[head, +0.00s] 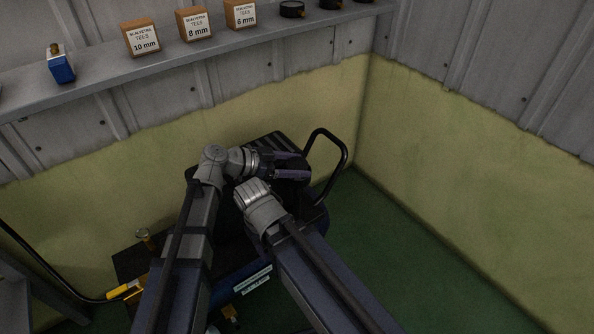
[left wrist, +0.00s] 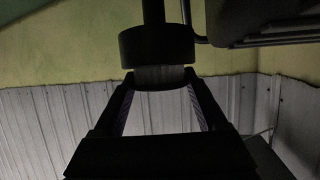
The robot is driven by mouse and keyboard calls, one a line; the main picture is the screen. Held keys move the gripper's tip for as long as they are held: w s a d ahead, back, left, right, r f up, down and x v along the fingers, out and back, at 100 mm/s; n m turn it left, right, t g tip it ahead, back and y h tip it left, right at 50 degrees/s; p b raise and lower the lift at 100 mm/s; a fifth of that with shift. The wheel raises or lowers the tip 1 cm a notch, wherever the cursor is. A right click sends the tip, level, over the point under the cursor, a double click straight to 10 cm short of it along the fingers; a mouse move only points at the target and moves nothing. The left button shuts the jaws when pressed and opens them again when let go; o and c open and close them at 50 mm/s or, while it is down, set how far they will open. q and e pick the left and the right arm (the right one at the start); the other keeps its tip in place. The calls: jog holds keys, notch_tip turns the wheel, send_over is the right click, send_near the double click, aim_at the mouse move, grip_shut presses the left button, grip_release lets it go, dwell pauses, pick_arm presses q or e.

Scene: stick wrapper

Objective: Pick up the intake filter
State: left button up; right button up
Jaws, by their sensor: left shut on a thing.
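The intake filter (left wrist: 157,48) shows in the left wrist view as a dark round cap with a grey ribbed band below it. A dark stem rises from its top in that picture. My left gripper (left wrist: 160,80) is shut on the filter, one finger on each side of the ribbed band. In the head view my left gripper (head: 303,166) is over the dark machine, and I cannot make out the filter there. Whether the filter is still joined to the stem I cannot tell. My right arm reaches in beside the left one, but its gripper does not show.
A dark machine (head: 272,141) with a looped black handle (head: 341,160) stands in the corner under my arms. A grey shelf (head: 95,77) above it holds small boxes (head: 140,37), a blue fitting (head: 60,66) and black round parts (head: 291,9). Green floor (head: 400,260) is clear at right.

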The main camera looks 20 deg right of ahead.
aim_at(296, 164)
pick_arm(q)
jog(key=c, duration=0.7)
notch_tip(296, 164, up, 10)
jog(key=p, duration=1)
jog(key=shift+r, duration=0.1)
